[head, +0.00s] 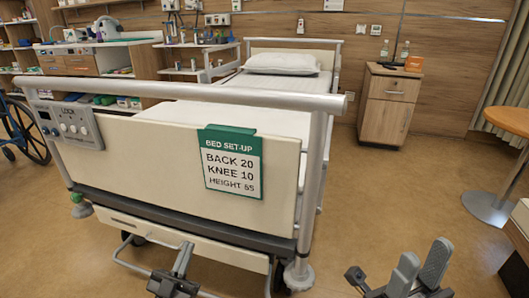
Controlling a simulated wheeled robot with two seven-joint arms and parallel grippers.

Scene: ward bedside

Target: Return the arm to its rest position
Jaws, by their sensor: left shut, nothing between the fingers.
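My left gripper (183,257) is low at the bottom edge of the head view, in front of the foot end of the bed. Its fingers look closed together with nothing between them. It overlaps the pedal bar under the bed in the picture; I cannot tell whether they touch. My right gripper (424,254) is at the bottom right, over bare floor to the right of the bed. Its two grey fingers stand apart and nothing is between them. Most of both arms is out of view.
The bed (130,145) fills the middle, with a control panel (68,126) and a set-up card (232,163) on its footboard. A bedside cabinet (388,108) stands behind right. A round table (508,120) is at the right, a wheelchair wheel (24,132) at the left.

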